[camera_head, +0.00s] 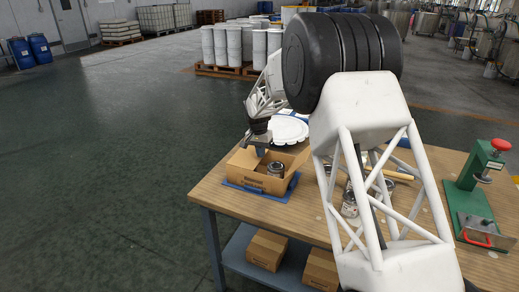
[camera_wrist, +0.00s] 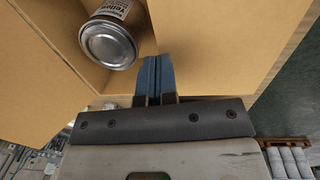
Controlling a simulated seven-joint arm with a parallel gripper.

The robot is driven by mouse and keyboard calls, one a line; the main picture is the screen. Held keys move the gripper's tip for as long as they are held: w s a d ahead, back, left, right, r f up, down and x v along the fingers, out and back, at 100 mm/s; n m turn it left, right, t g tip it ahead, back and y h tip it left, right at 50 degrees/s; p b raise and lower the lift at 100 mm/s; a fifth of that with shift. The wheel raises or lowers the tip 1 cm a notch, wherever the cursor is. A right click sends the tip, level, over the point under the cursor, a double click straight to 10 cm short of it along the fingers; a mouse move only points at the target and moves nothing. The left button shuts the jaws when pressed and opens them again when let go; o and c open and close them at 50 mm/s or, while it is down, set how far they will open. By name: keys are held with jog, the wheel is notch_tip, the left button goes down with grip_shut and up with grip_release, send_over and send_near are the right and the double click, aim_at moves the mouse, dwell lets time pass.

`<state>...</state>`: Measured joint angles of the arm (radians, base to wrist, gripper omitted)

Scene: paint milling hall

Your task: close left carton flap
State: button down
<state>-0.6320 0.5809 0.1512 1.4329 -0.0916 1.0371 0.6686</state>
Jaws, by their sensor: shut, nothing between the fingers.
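An open brown carton (camera_head: 262,183) stands on the near left part of the workbench (camera_head: 225,201), on a blue mat (camera_head: 284,196). A metal can (camera_head: 276,170) is inside it; in the wrist view the can (camera_wrist: 108,42) lies beyond and left of my fingertips. One carton flap (camera_head: 243,159) stands up at the left, and another sticks out at the right (camera_head: 299,158). My gripper (camera_head: 261,150) is at the carton's far side, by the left flap. In the wrist view my gripper (camera_wrist: 154,62) has its blue fingers together and empty, close to a broad cardboard panel (camera_wrist: 215,40); contact is unclear.
A white round plate-like thing (camera_head: 288,130) lies behind the carton. Cans (camera_head: 349,204) stand right of it, partly hidden by my arm. A green press (camera_head: 472,190) stands at the bench's right. Closed cartons (camera_head: 267,249) sit on the lower shelf. The floor at left is clear.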

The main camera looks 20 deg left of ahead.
jog(key=shift+d+f, duration=0.2)
jog(key=shift+f, duration=0.55)
jog(key=shift+r, duration=0.1)
jog(key=shift+r, duration=0.7)
jog(key=shift+r, duration=0.1)
notch_tip(320, 180, up, 14)
dwell(0.7)
dwell(0.5)
